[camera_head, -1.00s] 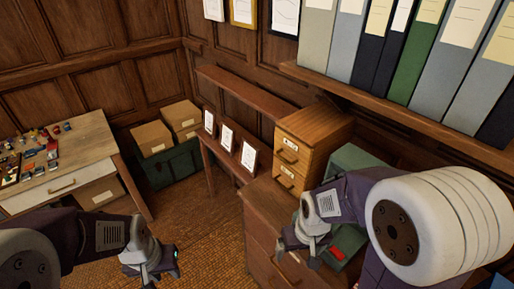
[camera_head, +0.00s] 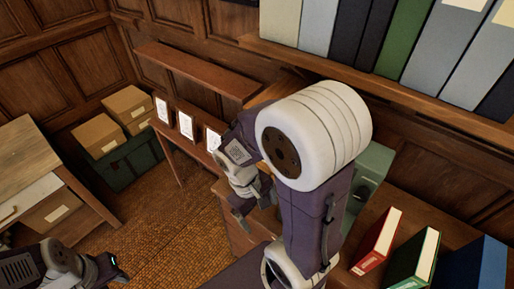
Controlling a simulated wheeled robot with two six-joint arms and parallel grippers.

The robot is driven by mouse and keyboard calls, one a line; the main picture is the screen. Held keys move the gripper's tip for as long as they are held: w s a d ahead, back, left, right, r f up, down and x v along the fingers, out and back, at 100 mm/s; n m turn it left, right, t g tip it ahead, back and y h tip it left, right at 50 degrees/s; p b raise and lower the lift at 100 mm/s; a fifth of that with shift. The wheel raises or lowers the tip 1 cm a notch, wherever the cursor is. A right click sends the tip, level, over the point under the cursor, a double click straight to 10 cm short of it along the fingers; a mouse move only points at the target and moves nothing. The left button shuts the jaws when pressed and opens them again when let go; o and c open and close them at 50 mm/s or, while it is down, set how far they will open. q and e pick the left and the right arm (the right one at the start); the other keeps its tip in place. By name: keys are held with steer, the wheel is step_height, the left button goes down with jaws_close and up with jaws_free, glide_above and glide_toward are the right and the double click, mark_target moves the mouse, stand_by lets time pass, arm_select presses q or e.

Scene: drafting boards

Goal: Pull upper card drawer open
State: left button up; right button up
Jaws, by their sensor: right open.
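The small wooden card cabinet (camera_head: 283,88) is mostly hidden behind my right arm. Only part of its top shows, and its upper and lower drawer fronts are covered. My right gripper (camera_head: 254,205) is open, pointing down in front of the cabinet area and above the brown desk (camera_head: 237,237). I see nothing between its fingers. I cannot tell how far it is from the drawer handle. My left gripper (camera_head: 108,271) is low at the bottom left, over the floor and far from the cabinet. Its fingers are too unclear to tell their opening.
Red (camera_head: 377,240), green (camera_head: 414,257) and blue (camera_head: 475,264) binders stand at the lower right. A green box (camera_head: 372,165) is behind my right arm. A shelf (camera_head: 400,93) of folders overhangs above. Framed cards (camera_head: 186,125) stand left of the cabinet.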

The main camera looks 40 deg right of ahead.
steer(key=w+d+r+n+g+h, duration=0.35)
steer(key=d+r+n+h, duration=0.4)
steer(key=d+h, duration=0.3)
steer(key=w+a+f+n+t+h+p, duration=0.2)
steer(key=w+a+f+n+t+h, duration=0.25)
steer(key=w+a+n+t, duration=0.5)
steer(key=w+d+p, duration=0.1)
steer(key=d, duration=0.2)
steer(key=w+d+n+p, duration=0.1)
steer(key=d, duration=0.3)
steer(key=w+d+n+p, duration=0.1)
steer(key=w+d, duration=0.1)
steer(key=d, duration=0.1)
steer(key=shift+d+r+t+h, duration=0.25)
steer(key=shift+d+t+h, duration=0.05)
steer(key=shift+d+t, duration=0.1)
arm_select(q)
steer(key=r, duration=0.5)
steer(key=shift+w+r, duration=0.15)
steer(key=shift+w, duration=0.2)
